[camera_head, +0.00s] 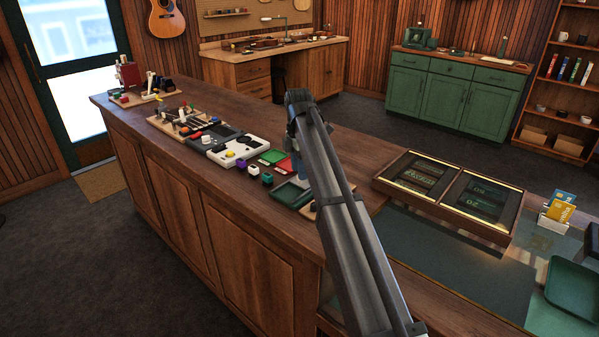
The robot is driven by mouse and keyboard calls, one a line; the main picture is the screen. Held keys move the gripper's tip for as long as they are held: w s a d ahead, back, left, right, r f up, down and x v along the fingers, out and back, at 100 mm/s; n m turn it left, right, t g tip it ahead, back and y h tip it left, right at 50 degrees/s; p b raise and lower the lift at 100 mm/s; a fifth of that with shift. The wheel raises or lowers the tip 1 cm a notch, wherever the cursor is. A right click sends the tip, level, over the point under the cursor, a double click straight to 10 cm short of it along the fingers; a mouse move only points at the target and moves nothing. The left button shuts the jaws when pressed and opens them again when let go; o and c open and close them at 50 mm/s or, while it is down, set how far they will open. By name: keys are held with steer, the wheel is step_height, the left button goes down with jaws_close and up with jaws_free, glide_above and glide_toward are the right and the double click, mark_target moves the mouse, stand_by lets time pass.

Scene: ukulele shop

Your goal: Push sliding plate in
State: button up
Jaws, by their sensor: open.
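I cannot single out the sliding plate with certainty. A row of small devices stands along the wooden counter (345,153). Among them are a dark box (213,138) with red and white parts and a white box (247,150) with a yellow button. A dark green tray (287,193) is nearer, partly behind my arm. My arm rises from the bottom right across the counter. My gripper's fingers do not show; the arm hides part of the counter behind it.
Purple, white and green cubes (267,179) sit near the front edge. A tool board (170,123) and a red-topped holder (129,75) stand farther left. A framed display case (448,203), cards (560,208) and a green tray (574,290) are right of my arm. Bare wood lies behind the devices.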

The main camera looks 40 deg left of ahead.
steer(key=shift+f, duration=0.85)
steer(key=shift+c, duration=0.3)
jaws_close()
